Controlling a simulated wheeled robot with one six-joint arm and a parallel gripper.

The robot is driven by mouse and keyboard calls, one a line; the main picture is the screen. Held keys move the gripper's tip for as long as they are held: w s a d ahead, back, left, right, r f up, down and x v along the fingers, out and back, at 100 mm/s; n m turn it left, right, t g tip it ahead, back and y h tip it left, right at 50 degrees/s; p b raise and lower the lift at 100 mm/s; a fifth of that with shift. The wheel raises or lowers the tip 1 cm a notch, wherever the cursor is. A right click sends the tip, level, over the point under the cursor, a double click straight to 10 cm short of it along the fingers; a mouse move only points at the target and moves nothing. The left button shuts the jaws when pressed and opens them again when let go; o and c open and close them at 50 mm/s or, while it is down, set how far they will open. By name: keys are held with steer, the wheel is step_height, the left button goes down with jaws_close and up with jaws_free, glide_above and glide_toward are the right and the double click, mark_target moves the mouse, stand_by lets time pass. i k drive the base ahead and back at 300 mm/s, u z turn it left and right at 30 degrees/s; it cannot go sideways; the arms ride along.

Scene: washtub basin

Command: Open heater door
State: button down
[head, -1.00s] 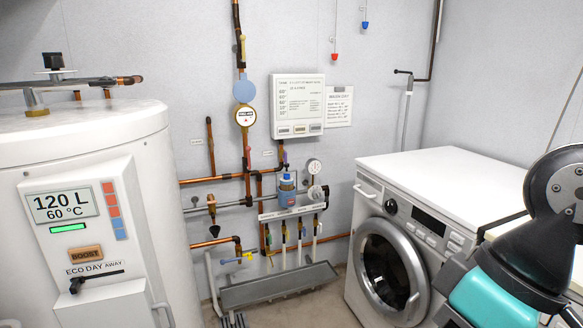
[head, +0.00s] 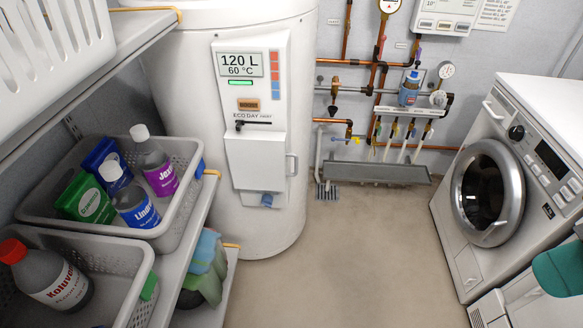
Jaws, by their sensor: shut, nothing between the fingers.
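The water heater (head: 178,95) is a tall white tank standing left of centre at the back wall. Its front panel (head: 252,60) has a display reading 120 L and 60 °C, a green light and a slider marked ECO, DAY and AWAY. Below the slider is the white heater door (head: 254,163), which looks shut. A light grey bar handle (head: 291,165) is on its right side. A small blue part (head: 267,200) shows at the door's bottom edge.
A shelf at left holds grey baskets (head: 180,232) with bottles and boxes, close to the heater. A washing machine (head: 490,190) stands at right. Pipes and a grey trough (head: 385,172) line the back wall. The floor (head: 335,255) between is clear.

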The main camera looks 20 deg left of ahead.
mark_target(257, 160)
steer(key=u, duration=0.5)
steer(key=i, duration=1.05)
steer(key=z, duration=0.3)
